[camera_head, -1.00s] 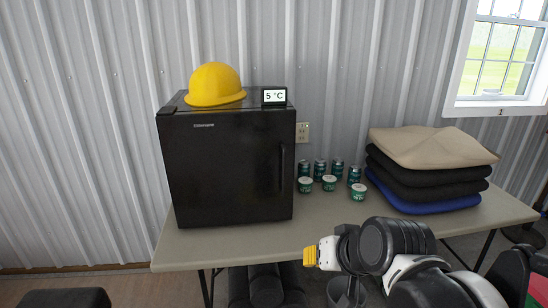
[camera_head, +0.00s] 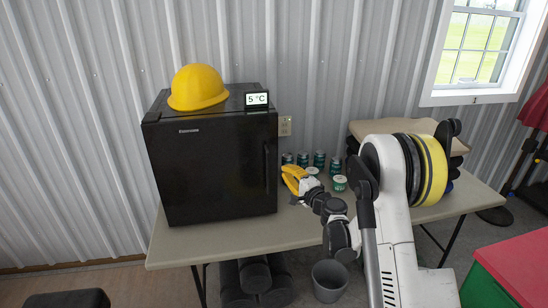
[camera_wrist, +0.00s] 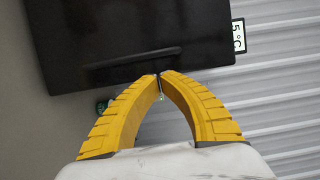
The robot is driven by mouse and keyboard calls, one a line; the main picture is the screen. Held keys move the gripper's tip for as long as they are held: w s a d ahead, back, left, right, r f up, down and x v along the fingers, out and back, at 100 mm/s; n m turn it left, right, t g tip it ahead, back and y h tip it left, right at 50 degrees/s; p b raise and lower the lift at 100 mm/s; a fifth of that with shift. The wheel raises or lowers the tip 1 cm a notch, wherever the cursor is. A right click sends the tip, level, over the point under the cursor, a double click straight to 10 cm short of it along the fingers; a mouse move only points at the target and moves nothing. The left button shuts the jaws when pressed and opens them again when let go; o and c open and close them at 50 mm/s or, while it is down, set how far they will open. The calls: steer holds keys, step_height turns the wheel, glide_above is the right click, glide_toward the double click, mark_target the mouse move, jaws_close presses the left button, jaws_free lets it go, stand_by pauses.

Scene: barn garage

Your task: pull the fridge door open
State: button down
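The black mini fridge (camera_head: 210,170) stands on the table with its door shut. Its dark vertical door handle (camera_head: 270,165) is near the door's right edge. In the wrist view the fridge (camera_wrist: 120,25) appears turned sideways, with the handle (camera_wrist: 130,61) as a dark bar across its lower part. My gripper (camera_head: 285,171) has yellow fingers and is just right of the handle in the head view. In the wrist view its fingertips (camera_wrist: 160,74) meet, with nothing visible between them, close below the handle bar. I cannot tell if they touch the fridge.
A yellow hard hat (camera_head: 198,88) and a temperature display (camera_head: 257,99) sit on the fridge. Cans and tubs (camera_head: 319,160) stand behind my gripper. Folded cloths (camera_head: 400,127) are at the right, partly hidden by my arm. The table (camera_head: 215,243) is clear in front of the fridge.

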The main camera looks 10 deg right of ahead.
steer(key=b+x, duration=0.2)
steer(key=x, duration=0.8)
steer(key=shift+d+f, duration=0.1)
steer(key=shift+f, duration=0.05)
